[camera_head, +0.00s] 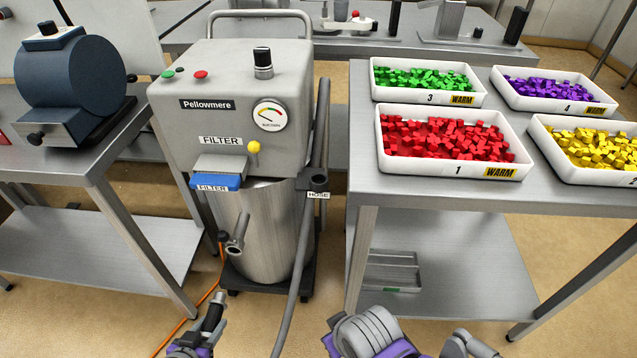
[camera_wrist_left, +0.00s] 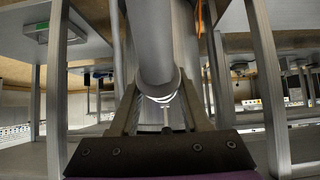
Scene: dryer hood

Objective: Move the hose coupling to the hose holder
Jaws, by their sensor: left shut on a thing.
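My left gripper (camera_head: 205,328) is low at the bottom of the head view, in front of the drying unit, and is shut on the hose coupling. A dark tubular part of the coupling (camera_head: 213,310) shows at its fingers. In the left wrist view a grey tube (camera_wrist_left: 155,50) lies between the fingers of the left gripper (camera_wrist_left: 160,108). The hose holder (camera_head: 316,180) is a dark bracket with a HOSE label on the unit's right side, up and right of this gripper. My right gripper's fingers do not show; purple and grey arm parts of mine are at the bottom.
The drying unit (camera_head: 232,105) stands between two steel tables. A grey hose (camera_head: 292,275) runs down its right side. A short pipe stub (camera_head: 237,235) sticks out of its drum. An orange cable (camera_head: 190,312) lies on the floor. Trays of colored pieces, including red (camera_head: 450,175), fill the right table.

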